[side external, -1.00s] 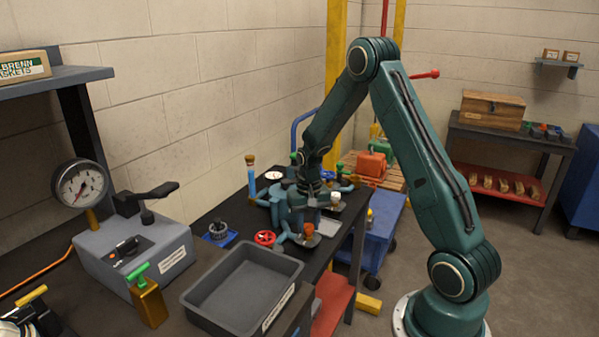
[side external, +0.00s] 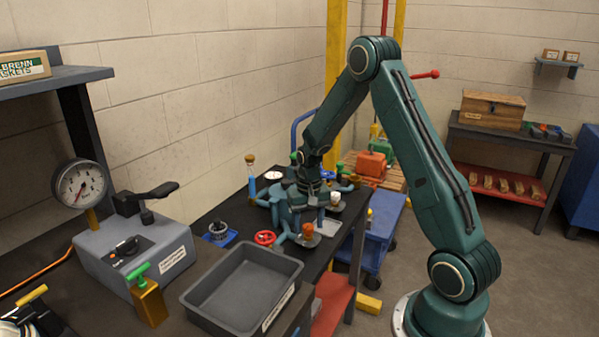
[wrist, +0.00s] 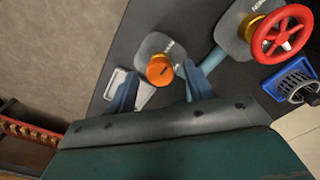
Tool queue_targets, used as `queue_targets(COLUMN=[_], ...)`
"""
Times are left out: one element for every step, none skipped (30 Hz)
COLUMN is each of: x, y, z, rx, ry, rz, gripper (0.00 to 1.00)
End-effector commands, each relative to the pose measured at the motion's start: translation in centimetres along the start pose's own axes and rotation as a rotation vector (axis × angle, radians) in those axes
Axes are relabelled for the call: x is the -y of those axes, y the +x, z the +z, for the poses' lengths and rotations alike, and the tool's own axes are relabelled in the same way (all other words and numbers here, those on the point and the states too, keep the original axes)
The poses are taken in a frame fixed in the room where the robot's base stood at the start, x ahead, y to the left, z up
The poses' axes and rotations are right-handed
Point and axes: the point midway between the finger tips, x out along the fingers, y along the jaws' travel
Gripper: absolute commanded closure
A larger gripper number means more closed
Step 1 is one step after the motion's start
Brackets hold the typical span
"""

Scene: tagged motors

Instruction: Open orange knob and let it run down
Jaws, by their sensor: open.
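The orange knob (wrist: 160,70) sits on a stub of the teal manifold, with a grey tag plate behind it. In the side external view the knob (side external: 308,230) is at the front of the manifold (side external: 284,197), just below my gripper (side external: 312,203). In the wrist view my gripper (wrist: 159,76) is open, with its two blue-grey fingers apart and the knob showing between their tips. The fingers do not grip it. How far the tips are above the knob is hard to tell. My gripper hides part of the manifold in the side view.
A red handwheel (wrist: 283,33) stands near the orange knob, with a blue tray (wrist: 288,80) beside it. A grey bin (side external: 243,287) stands in front. A gauge (side external: 80,185) on a grey box is at left. The bench edge lies close on the right.

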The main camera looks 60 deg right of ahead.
Motion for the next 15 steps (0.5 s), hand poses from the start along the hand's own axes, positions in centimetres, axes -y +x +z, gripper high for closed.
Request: queue_targets(x=[0.0, 0.0, 0.0, 0.0, 0.0, 0.0, 0.0, 0.0, 0.0, 0.0, 0.0, 0.0, 0.0, 0.0, 0.0], y=[-0.3, -0.5, -0.8, -1.1, -1.4, -1.8, -2.1, -2.6, -3.1, -3.6, -4.1, -4.7, -5.2, -5.8, -6.5], z=[-0.1, -0.1, -0.1, -0.1, -0.1, -0.1, -0.1, -0.1, -0.1, -0.1, -0.1, -0.1, -0.1, -0.1, -0.1], rx=[-0.002, -0.002, -0.002, -0.003, -0.003, -0.003, -0.003, -0.004, -0.005, -0.004, -0.005, -0.004, -0.005, -0.006, -0.006], ry=[0.0, 0.0, 0.0, 0.0, 0.0, 0.0, 0.0, 0.0, 0.0, 0.0, 0.0, 0.0, 0.0, 0.0, 0.0], rz=[0.0, -0.001, -0.001, -0.001, -0.001, -0.001, -0.001, -0.001, -0.001, -0.001, -0.001, -0.001, -0.001, -0.002, -0.002], gripper=[0.48, 0.48, 0.48, 0.48, 0.48, 0.48, 0.48, 0.48, 0.48, 0.48, 0.48, 0.48, 0.48, 0.48, 0.48])
